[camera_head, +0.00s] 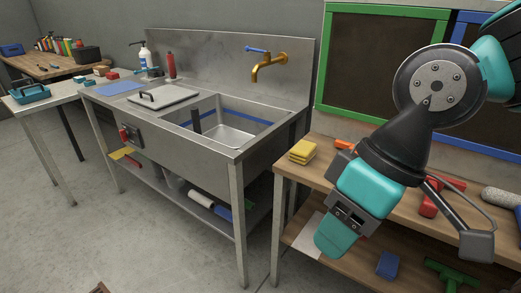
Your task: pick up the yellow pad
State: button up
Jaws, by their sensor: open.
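The yellow pad (302,151) looks like a small stack of yellow blocks. It rests on the left end of the wooden bench top (292,171), close to the metal sink unit. My gripper (406,242) hangs in front of the bench, to the right of and lower in the picture than the pad. It is open, with a grey finger end on the right and a teal part on the left. I see nothing between them. The gripper is apart from the pad, which is in clear view.
An orange item (345,144) lies to the right of the pad, close to my arm. Red parts (430,207) lie farther right on the bench. A lower shelf holds a blue block (388,264) and a green item (452,277). The metal sink (225,128) stands left; open floor lies before it.

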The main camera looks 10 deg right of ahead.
aim_at(304, 151)
jog(key=u, duration=0.05)
jog(key=i, duration=1.05)
jog(key=z, duration=0.4)
